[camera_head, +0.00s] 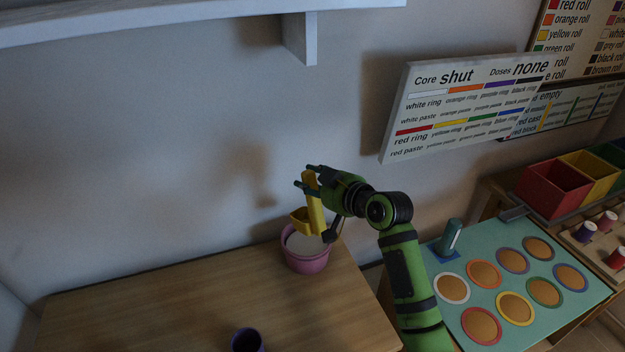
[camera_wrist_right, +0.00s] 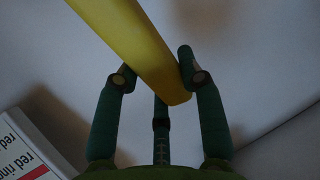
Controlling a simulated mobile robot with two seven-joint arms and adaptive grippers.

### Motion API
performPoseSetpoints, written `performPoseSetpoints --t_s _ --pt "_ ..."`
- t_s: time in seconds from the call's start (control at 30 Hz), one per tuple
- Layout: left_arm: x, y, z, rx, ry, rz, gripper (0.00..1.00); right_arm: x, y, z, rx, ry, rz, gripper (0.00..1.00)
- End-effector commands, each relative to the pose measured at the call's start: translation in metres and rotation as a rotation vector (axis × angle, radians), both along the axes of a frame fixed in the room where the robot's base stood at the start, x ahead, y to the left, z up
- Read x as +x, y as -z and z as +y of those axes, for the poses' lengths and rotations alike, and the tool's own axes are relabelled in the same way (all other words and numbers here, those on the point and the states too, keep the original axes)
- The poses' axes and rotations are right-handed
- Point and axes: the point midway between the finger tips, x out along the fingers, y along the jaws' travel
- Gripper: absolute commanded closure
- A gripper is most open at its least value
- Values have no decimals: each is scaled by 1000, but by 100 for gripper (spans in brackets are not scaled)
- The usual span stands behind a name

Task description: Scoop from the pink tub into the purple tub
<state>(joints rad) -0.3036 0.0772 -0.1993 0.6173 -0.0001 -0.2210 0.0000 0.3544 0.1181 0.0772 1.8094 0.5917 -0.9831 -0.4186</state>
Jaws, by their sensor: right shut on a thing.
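The pink tub (camera_head: 306,262) stands at the back right of the wooden table and holds pale material. The purple tub (camera_head: 247,341) is at the front of the table, partly cut off by the lower picture edge. My right gripper (camera_head: 309,178) is shut on the handle of a yellow scoop (camera_head: 306,216), which hangs down above the pink tub. In the right wrist view the yellow handle (camera_wrist_right: 140,48) lies between the fingers. Whether the scoop holds anything I cannot tell. My left gripper is not in view.
A teal board (camera_head: 469,277) with several ringed discs and a small teal bottle (camera_head: 450,236) lies to the right. Red (camera_head: 552,188) and yellow bins stand beyond it. A white shelf (camera_head: 180,18) overhangs the top left. The left of the wooden table (camera_head: 150,310) is clear.

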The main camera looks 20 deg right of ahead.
Motion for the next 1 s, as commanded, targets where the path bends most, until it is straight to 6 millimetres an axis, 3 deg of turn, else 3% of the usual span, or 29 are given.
performPoseSetpoints --t_s 0.03,0.4,1.0 --pt "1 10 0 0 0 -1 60 0 10 0 2 1 0 100" --pt "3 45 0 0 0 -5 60 0 47 0 2 1 0 100" --pt "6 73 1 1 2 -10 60 -1 95 0 0 0 7 100"
